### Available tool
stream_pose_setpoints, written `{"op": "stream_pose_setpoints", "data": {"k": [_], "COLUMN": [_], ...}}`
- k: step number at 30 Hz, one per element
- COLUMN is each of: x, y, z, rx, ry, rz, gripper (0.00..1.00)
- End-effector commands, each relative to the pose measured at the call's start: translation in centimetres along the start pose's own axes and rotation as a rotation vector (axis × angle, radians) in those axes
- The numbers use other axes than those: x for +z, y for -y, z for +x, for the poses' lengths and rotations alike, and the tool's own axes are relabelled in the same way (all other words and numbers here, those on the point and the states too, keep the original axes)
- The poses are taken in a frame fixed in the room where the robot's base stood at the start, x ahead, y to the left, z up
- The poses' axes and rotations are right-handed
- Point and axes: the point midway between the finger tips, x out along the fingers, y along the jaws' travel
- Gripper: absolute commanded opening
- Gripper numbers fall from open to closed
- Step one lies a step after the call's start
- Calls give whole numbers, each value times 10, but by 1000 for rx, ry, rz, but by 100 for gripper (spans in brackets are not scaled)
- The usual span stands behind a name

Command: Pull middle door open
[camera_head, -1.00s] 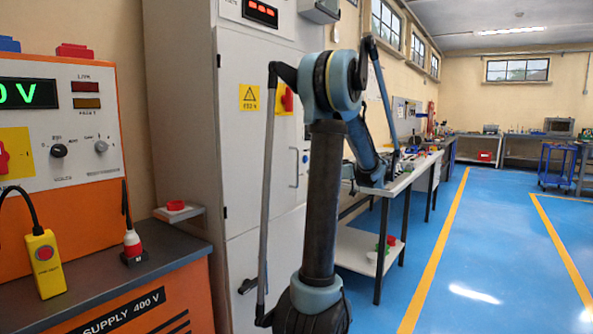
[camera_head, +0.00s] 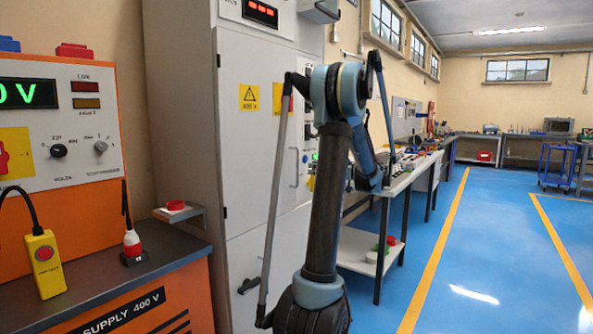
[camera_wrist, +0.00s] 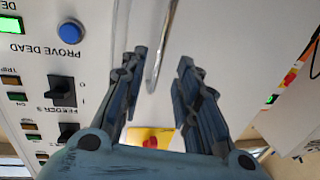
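The middle door (camera_head: 247,150) is the tall grey panel of the cabinet in the head view, and it looks shut. Its thin vertical handle (camera_head: 295,168) shows near its right edge, beside my arm. In the wrist view the bent metal handle (camera_wrist: 161,45) stands out from the pale door face (camera_wrist: 225,50). My gripper (camera_wrist: 163,62) is open there, with one finger on each side of the handle's bent end. Gaps show on both sides, so no grip is visible. In the head view I cannot make out my gripper.
A control panel with a blue button (camera_wrist: 71,31) and black switches lies left in the wrist view. A lower door has a dark handle (camera_head: 248,285). An orange supply bench (camera_head: 150,300) stands left of the cabinet, a workbench (camera_head: 405,180) right. The blue floor is open at right.

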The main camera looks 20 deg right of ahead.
Motion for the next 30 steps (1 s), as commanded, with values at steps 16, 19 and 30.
{"op": "stream_pose_setpoints", "data": {"k": [16,19,30], "x": [0,0,0], "y": [1,1,0], "z": [83,89,91], "rx": [-2,-1,0], "ry": [0,0,0], "rz": [0,0,0], "gripper": [29,29,22]}}
